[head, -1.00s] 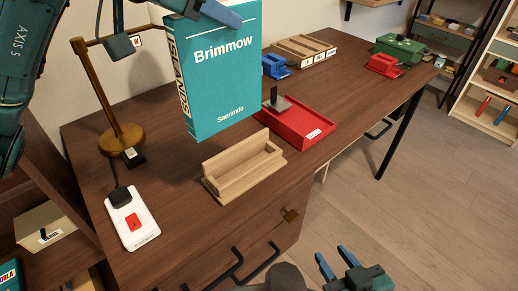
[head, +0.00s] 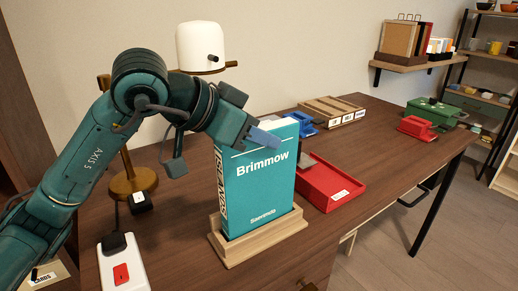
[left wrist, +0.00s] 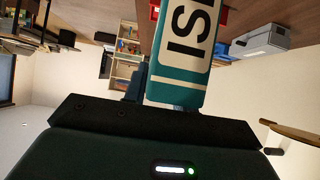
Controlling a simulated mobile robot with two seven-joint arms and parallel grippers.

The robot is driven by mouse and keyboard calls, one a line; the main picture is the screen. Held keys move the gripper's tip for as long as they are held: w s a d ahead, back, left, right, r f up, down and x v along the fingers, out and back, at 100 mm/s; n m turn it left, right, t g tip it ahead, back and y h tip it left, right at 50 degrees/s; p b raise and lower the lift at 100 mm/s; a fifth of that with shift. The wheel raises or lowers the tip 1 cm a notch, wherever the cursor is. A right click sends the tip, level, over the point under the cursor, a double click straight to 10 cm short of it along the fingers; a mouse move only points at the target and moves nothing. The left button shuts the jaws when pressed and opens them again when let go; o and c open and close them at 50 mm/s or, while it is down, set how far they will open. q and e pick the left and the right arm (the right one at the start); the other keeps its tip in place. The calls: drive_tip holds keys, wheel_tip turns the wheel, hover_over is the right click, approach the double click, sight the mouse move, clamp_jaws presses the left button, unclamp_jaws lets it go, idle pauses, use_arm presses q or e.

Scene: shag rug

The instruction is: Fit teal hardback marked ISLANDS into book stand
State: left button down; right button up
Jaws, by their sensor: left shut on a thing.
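The teal hardback (head: 262,190) stands upright in the wooden book stand (head: 262,243), its lower edge behind the stand's front lip. Its cover reads Brimmow and its white spine label reads ISLANDS. The spine also shows in the left wrist view (left wrist: 185,60). My left gripper (head: 268,136) is shut on the book's upper part near the spine corner. How deep the book sits in the slot is hidden by the lip. My right gripper is not in view.
A red tray (head: 328,184) lies right of the stand. A brass lamp (head: 133,182) with a white shade stands behind my left arm. A white power strip (head: 124,265) lies at front left.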

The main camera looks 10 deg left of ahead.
use_arm(q)
drive_tip(key=shift+f, duration=0.85)
drive_tip(key=shift+f+b, duration=0.25)
drive_tip(key=shift+b, duration=0.15)
drive_tip(key=c, duration=1.1)
unclamp_jaws()
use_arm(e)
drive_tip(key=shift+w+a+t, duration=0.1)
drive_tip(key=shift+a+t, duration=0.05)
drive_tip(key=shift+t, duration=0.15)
use_arm(q)
drive_tip(key=shift+r, duration=0.15)
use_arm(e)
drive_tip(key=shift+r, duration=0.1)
use_arm(q)
drive_tip(key=p+v, duration=0.1)
drive_tip(key=v, duration=1.1)
drive_tip(key=shift+d+r+p, duration=0.1)
drive_tip(key=shift+r+p, duration=0.05)
drive_tip(key=shift+p, duration=0.15)
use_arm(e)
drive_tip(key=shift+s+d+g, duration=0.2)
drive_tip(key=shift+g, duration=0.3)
